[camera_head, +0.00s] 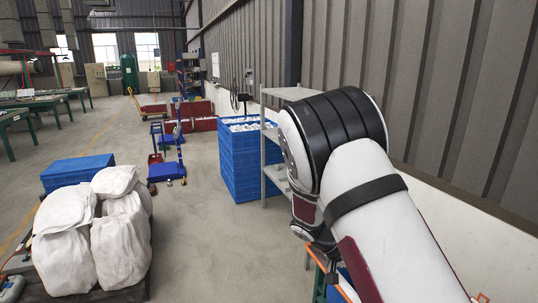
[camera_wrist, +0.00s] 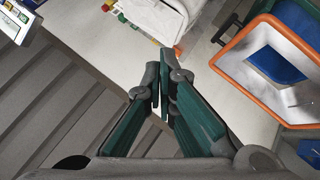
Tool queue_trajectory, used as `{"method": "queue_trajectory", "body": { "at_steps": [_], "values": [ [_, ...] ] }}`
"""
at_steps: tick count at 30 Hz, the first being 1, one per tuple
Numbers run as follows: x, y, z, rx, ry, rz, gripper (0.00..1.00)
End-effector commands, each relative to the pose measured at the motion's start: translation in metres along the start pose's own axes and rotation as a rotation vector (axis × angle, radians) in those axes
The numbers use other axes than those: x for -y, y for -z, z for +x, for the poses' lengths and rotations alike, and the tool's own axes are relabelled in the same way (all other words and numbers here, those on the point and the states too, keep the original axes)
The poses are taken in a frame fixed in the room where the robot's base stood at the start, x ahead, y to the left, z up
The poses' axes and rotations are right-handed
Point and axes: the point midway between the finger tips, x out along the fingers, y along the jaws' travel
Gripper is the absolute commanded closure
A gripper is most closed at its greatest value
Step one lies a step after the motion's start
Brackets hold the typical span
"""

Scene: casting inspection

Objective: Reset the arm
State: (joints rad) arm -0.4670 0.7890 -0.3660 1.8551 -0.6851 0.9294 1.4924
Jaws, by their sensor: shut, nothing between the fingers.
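My gripper (camera_wrist: 161,90) shows in the wrist view. Its two green-padded fingers meet at the tips, and nothing is between them. It hangs above a white surface (camera_wrist: 90,25), clear of the things below. In the head view my white and black arm fills the right side, bent at a large joint. The gripper itself is hidden behind the arm there.
An orange-rimmed tray (camera_wrist: 226,66) lies at the right of the wrist view; a screen (camera_wrist: 14,22) is at the upper left. In the head view, a blue crate (camera_head: 240,165), a grey shelf (camera_head: 290,94) and white sacks (camera_head: 120,235) stand around clear floor.

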Motion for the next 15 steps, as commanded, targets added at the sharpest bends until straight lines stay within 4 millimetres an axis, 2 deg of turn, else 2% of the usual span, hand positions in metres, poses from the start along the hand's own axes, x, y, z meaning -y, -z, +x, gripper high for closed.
{"method": "queue_trajectory", "body": {
  "at_steps": [1, 6, 15],
  "values": [
    [-0.013, 0.003, -0.012, 0.038, 0.036, -0.006, 1.0],
    [-0.054, 0.003, -0.046, 0.139, 0.162, -0.066, 1.0],
    [-0.128, -0.007, -0.105, 0.215, 0.422, -0.186, 1.0]
  ]
}}
